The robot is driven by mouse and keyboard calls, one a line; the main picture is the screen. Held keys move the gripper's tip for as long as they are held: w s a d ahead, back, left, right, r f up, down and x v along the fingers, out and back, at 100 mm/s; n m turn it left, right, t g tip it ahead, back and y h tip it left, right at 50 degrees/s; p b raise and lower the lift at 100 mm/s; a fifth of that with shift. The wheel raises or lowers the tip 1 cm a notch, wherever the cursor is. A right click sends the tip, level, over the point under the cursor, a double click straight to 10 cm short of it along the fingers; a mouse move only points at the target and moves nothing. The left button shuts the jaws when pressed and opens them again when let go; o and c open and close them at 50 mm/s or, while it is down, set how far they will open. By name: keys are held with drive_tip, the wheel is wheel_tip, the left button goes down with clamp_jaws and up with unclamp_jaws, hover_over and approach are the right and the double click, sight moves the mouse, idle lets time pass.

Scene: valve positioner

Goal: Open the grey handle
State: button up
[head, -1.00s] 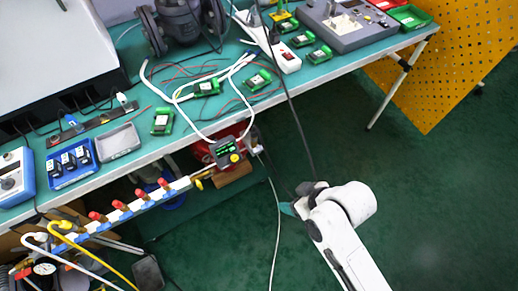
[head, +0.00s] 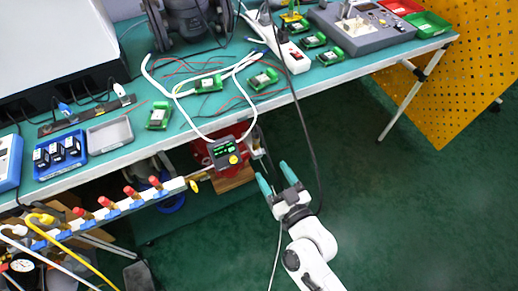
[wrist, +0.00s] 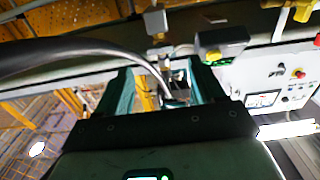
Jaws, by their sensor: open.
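My gripper (head: 275,177) is open and empty below the table's front edge in the head view, its two teal fingers pointing up toward a grey metal fitting (head: 256,146). The fitting sits just right of a small box with a green display and yellow knob (head: 222,151). A gap shows between fingertips and fitting. In the wrist view, my teal fingers (wrist: 162,68) stand apart, with a small grey metal part (wrist: 178,86) and a curved grey tube seen between them. A blocky grey fitting (wrist: 155,20) is beyond. I cannot tell which grey part is the handle.
A row of red-capped valves (head: 131,192) runs left below the table edge (head: 120,148). A black cable (head: 304,120) hangs beside my gripper, and a thin white cable hangs below the fitting. A yellow perforated panel (head: 455,80) stands at right. The green floor (head: 385,220) is clear.

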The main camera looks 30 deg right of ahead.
sight(258, 149)
drive_tip(key=w+p, duration=0.1)
drive_tip(key=w, duration=0.8)
drive_tip(key=shift+w, duration=0.4)
